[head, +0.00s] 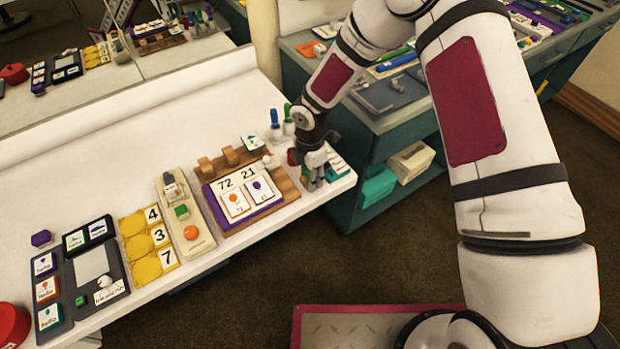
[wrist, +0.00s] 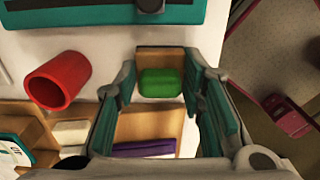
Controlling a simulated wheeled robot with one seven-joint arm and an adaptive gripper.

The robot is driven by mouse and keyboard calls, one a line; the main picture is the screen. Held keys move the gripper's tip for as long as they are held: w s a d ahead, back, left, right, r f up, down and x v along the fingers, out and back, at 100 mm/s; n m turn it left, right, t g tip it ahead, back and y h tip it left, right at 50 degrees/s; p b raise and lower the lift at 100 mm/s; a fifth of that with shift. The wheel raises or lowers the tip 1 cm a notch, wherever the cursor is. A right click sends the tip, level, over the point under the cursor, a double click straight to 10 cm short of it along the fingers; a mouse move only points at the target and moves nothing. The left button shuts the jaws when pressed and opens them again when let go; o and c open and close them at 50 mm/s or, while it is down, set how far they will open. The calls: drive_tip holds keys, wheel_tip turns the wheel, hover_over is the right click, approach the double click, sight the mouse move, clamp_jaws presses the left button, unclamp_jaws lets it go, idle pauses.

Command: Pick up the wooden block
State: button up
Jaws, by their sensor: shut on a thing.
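My gripper (head: 314,184) is at the right end of the white counter, pointing down. In the wrist view, its two fingers (wrist: 160,78) are shut on the sides of a tan wooden block (wrist: 160,58). In the head view the fingers mostly hide the block. I cannot tell whether the block touches the counter or is raised.
A wooden tray with number cards (head: 243,197) stands just left of my gripper. A red cup (wrist: 55,80) shows left of the fingers in the wrist view. The white counter (head: 120,170) ends close to my gripper's right. A teal shelf unit (head: 400,140) stands beyond.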

drive_tip(key=shift+r, duration=0.15)
drive_tip(key=shift+w+r, duration=0.1)
drive_tip(key=shift+r, duration=0.5)
wheel_tip(320, 180, up, 2)
drive_tip(key=shift+r+b, duration=0.1)
drive_tip(key=shift+b, duration=0.45)
drive_tip(key=s+d+r, duration=0.1)
drive_tip(key=s+d, duration=0.3)
drive_tip(key=s, duration=1.1)
drive_tip(key=shift+s+d+r+b, duration=0.15)
drive_tip(key=shift+s+b, duration=0.15)
drive_tip(key=shift+b, duration=0.05)
